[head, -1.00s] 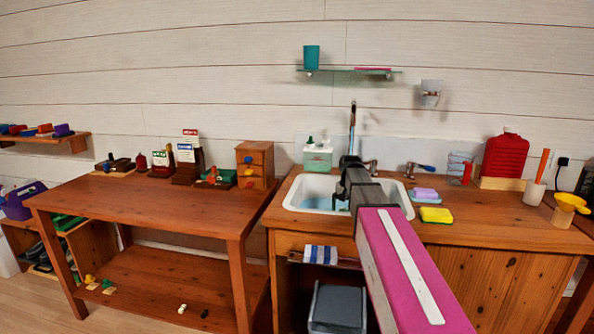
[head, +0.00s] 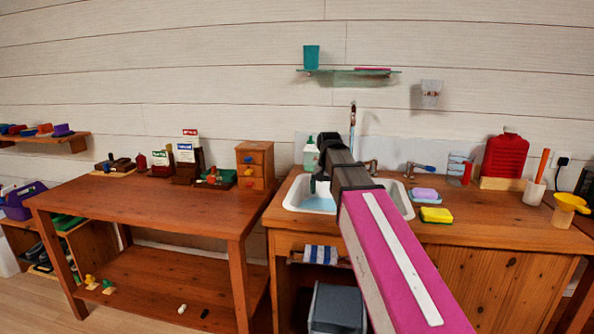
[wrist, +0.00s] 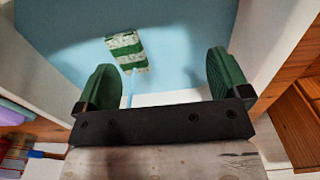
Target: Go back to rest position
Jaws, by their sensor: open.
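My gripper (wrist: 165,85) is open in the wrist view, its two green fingers apart with nothing between them. Below it, in the blue bottom of the sink (wrist: 195,25), lies a green and white striped thing (wrist: 127,50) with a light blue handle. In the head view my arm reaches over the sink (head: 290,205), and my gripper (head: 316,186) is mostly hidden behind the arm's dark end. The striped thing is hidden in the head view.
The wooden counter (head: 480,238) holds a yellow sponge (head: 436,215), a purple soap (head: 424,194) and a red bottle (head: 503,155). A glass shelf (head: 345,71) is above. A wooden table (head: 150,207) stands left, with a gap between.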

